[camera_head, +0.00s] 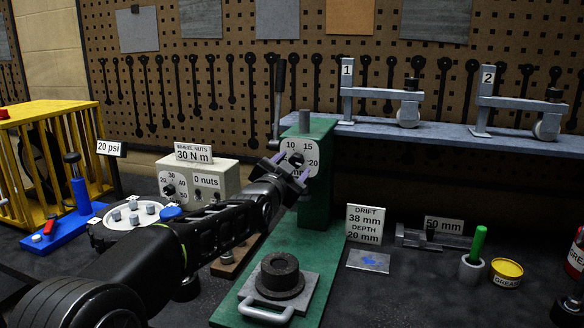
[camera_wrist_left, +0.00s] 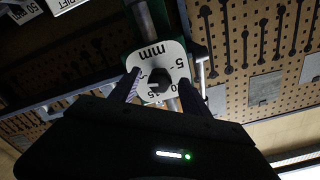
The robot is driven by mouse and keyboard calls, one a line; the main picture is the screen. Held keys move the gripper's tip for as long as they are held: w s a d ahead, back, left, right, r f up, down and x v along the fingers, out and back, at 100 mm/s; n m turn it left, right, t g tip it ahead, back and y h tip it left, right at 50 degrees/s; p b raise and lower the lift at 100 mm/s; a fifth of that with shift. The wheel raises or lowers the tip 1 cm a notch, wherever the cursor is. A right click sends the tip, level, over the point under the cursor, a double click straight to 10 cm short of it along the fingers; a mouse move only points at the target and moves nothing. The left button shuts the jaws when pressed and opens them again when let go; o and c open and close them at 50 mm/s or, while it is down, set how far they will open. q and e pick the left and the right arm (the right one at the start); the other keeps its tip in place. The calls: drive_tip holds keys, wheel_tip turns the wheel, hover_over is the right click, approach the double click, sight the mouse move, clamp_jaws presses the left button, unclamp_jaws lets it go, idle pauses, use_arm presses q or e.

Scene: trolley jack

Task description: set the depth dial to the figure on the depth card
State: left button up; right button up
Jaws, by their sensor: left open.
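The dial's dark knob (camera_wrist_left: 158,82) shows in the left wrist view, where the plate appears upside down. My left gripper (camera_head: 291,169) is open in front of the dial. Its fingers are on either side of the knob in the wrist view; I cannot tell whether they touch it. The knob's pointer setting is not clear. The depth card (camera_head: 365,224) reads drift 38 mm, depth 20 mm.
A wheel-nut box (camera_head: 205,182) and a white round plate with nuts (camera_head: 128,222) are left of the press. A dark ring-shaped part (camera_head: 280,274) sits on the press base. A grease tin (camera_head: 506,271) stands at right. A blue shelf (camera_head: 450,133) runs behind.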

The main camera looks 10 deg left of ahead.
use_arm(q)
drive_tip(key=s, duration=0.7)
drive_tip(key=shift+s+a+b, duration=0.25)
drive_tip(key=shift+s+b, duration=0.05)
drive_tip(key=shift+s, duration=0.1)
drive_tip(key=shift+f, duration=0.1)
